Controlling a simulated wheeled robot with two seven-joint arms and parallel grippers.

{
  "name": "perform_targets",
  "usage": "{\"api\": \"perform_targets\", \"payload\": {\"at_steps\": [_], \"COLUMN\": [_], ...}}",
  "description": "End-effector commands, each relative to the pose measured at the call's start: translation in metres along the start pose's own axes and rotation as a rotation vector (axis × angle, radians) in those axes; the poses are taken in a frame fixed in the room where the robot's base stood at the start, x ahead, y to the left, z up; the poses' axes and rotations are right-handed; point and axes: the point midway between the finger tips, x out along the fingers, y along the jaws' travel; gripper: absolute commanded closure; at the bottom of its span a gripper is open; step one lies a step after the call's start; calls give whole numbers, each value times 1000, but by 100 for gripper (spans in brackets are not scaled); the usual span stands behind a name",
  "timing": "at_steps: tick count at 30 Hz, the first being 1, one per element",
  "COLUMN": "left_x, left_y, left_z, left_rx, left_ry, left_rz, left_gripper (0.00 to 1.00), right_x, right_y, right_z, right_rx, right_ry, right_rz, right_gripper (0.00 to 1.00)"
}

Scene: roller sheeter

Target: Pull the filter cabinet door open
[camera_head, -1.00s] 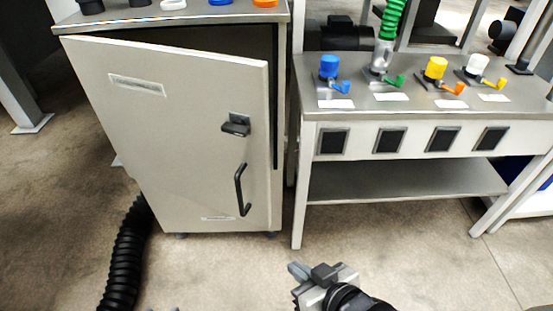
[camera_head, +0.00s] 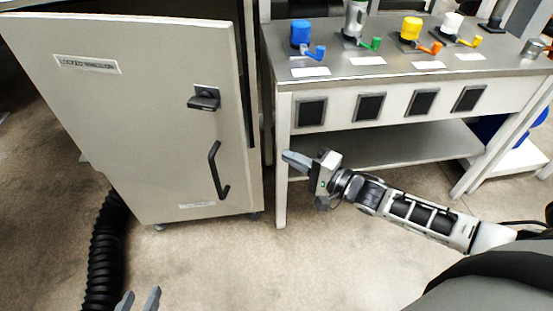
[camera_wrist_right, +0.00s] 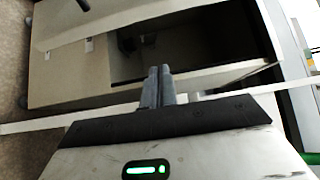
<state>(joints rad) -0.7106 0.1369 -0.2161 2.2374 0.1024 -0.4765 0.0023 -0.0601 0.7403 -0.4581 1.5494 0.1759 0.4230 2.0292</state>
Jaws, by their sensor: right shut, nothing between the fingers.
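The cabinet door (camera_head: 150,130) is a light grey panel standing ajar, with a dark gap along its right edge. It carries a black latch (camera_head: 205,98) and, below it, a black bar handle (camera_head: 216,170). My right gripper (camera_head: 288,160) is shut and empty, to the right of the handle and apart from it, in front of the bench leg. In the right wrist view its fingers (camera_wrist_right: 158,86) are together, with the cabinet's dark opening (camera_wrist_right: 185,50) beyond them.
A steel bench (camera_head: 400,70) with coloured valves on top and a lower shelf stands right of the cabinet. A black corrugated hose (camera_head: 106,255) runs down at the cabinet's left. The floor (camera_head: 240,265) in front is clear.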

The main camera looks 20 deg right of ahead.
Motion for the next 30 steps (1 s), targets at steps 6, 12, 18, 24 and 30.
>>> {"api": "perform_targets", "payload": {"at_steps": [6, 12, 18, 24, 30], "left_x": [2, 3, 0, 0, 1], "left_y": [0, 0, 0, 1, 0], "left_z": [2, 0, -4, -3, 3], "left_rx": [4, 8, 9, 7, 5], "left_ry": [5, 17, 20, 12, -1], "left_rz": [1, 2, 3, 3, 2], "left_gripper": [64, 64, 64, 64, 64], "right_x": [42, 77, 84, 78, 76], "right_y": [-1, 0, 0, 0, 0], "right_z": [1, 1, 16, 34, 39], "right_rx": [-1, -2, 3, 1, -2], "right_ry": [1, 1, -1, 0, 1], "right_rz": [-4, -2, 3, 1, 2], "right_gripper": [100, 100, 100, 100, 100]}}
